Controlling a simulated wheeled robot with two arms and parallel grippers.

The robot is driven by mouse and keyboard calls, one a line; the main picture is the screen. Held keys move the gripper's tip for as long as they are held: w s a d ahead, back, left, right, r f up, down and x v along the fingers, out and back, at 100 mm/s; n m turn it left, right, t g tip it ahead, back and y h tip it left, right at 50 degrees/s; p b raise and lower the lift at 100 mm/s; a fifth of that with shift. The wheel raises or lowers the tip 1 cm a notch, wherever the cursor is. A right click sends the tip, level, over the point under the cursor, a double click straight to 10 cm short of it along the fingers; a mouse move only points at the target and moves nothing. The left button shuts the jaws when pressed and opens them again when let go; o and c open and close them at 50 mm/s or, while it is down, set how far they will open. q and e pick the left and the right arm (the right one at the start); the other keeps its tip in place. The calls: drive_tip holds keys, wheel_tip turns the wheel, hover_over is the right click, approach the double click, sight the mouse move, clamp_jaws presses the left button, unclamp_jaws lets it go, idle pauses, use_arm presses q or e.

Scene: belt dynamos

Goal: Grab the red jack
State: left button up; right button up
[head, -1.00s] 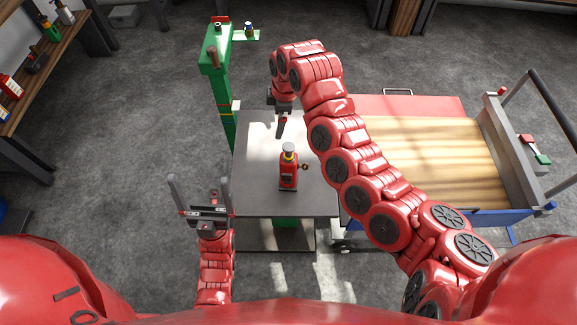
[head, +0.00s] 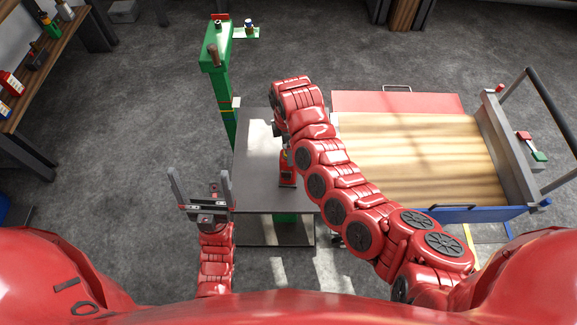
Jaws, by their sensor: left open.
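The red jack (head: 286,173) stands upright on the grey table (head: 258,196). My right arm crosses in front of it in the head view and hides its top and right side. My right gripper is hidden behind the arm's end, close to the jack; I cannot tell whether it touches the jack. My left gripper (head: 201,187) is open and empty, fingers pointing up, at the left front of the table and apart from the jack.
A green post machine (head: 224,90) stands at the table's back left. A wooden-topped cart (head: 420,150) with a red back panel stands to the right. A shelf (head: 45,75) with bottles is at the far left. Floor between shelf and table is clear.

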sight(288, 168)
wheel_tip(288, 168, down, 6)
drive_tip(key=shift+r+p, duration=0.1)
drive_tip(key=shift+p, duration=0.8)
drive_tip(key=shift+s, duration=0.1)
clamp_jaws()
drive_tip(key=shift+a, duration=0.1)
